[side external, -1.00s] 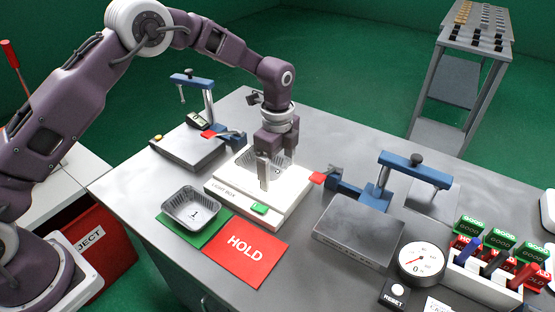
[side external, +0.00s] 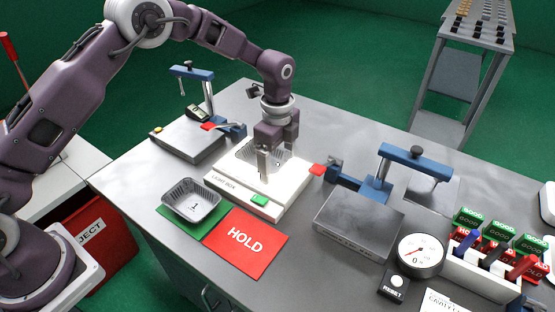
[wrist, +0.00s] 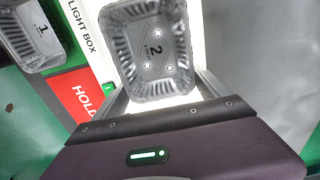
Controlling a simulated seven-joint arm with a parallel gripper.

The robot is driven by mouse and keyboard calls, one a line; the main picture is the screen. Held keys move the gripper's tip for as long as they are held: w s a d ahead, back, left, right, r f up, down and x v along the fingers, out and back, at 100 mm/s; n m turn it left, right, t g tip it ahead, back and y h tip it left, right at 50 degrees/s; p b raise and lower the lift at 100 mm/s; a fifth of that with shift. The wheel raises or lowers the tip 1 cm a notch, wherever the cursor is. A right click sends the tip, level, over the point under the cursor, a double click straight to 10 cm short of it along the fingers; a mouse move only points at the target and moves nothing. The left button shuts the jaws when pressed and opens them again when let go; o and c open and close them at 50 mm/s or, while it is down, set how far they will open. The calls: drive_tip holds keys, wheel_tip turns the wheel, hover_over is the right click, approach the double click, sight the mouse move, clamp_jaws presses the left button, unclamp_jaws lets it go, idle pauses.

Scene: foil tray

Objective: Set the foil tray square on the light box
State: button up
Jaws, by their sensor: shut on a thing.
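A silver foil tray marked 2 (wrist: 155,75) is between my gripper's fingers, over the lit white top of the light box (side external: 286,187). In the side view this tray (side external: 248,156) is partly hidden behind my fingers. My gripper (side external: 278,157) points down and is shut on it; in the wrist view the fingers (wrist: 164,98) flank its near end. The tray's sides look roughly in line with the box edges. I cannot tell whether its base touches the lit top. A second foil tray, marked 1 (side external: 188,205), sits on a green mat left of the light box.
A red HOLD mat (side external: 245,243) lies in front of the box. A blue-clamped grey block (side external: 358,225) stands to the right and another clamp station (side external: 187,142) behind left. A dial gauge (side external: 421,254) and a rack of coloured tools (side external: 482,282) are at front right.

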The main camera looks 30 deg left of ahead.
drive_tip(key=shift+f, duration=0.15)
drive_tip(key=o, duration=1.1)
drive_tip(key=shift+o, duration=0.2)
wheel_tip(320, 180, up, 7)
drive_tip(key=shift+r, duration=0.1)
